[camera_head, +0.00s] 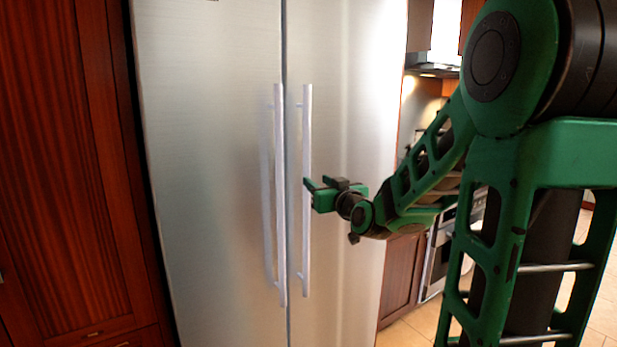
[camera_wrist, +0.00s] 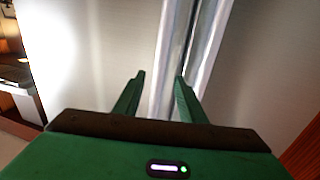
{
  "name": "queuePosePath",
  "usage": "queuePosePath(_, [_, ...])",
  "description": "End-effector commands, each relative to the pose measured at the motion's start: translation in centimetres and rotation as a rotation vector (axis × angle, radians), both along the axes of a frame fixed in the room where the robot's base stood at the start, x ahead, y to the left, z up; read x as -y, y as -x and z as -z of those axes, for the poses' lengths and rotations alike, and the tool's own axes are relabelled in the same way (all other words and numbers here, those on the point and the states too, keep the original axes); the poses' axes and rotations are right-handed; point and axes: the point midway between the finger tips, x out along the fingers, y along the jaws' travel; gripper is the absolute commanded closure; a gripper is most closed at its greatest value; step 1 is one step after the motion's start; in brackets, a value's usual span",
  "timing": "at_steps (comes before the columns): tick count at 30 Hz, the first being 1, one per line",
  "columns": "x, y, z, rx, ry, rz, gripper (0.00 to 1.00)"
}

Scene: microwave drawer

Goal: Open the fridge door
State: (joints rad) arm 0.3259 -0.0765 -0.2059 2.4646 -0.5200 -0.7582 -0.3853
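The fridge (camera_head: 345,130) is a tall brushed-steel unit with two doors side by side. Both doors look shut, with a thin dark seam between them. Each has a long vertical bar handle: the left handle (camera_head: 280,200) and the right handle (camera_head: 306,130). My gripper (camera_head: 310,186) is at the right handle, around its middle height. In the wrist view, its two green fingers (camera_wrist: 157,88) are spread apart, and a pale handle bar (camera_wrist: 172,55) runs down between them. I cannot tell whether either finger touches the bar.
A dark red wooden cabinet (camera_head: 65,150) stands left of the fridge. To the right are a wooden lower cabinet (camera_head: 401,268), an oven (camera_head: 438,262) and a range hood (camera_head: 434,62). Tiled floor (camera_head: 405,333) shows at the lower right.

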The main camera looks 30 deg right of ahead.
Motion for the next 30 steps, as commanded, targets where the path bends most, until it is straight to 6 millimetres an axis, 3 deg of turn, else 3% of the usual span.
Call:
queuePosePath(9, [0.9, -5.5, 0.1, -0.002, -0.001, -0.002, 0.63])
queuePosePath(15, [1.3, -8.1, 0.1, -0.003, 0.000, -0.001, 0.63])
queuePosePath(21, [1.5, -9.2, 0.1, -0.003, -0.002, -0.001, 0.63])
queuePosePath(29, [1.6, -9.3, 0.1, -0.003, -0.002, 0.000, 0.63])
queuePosePath(30, [1.6, -9.3, 0.1, -0.003, -0.002, 0.000, 0.68])
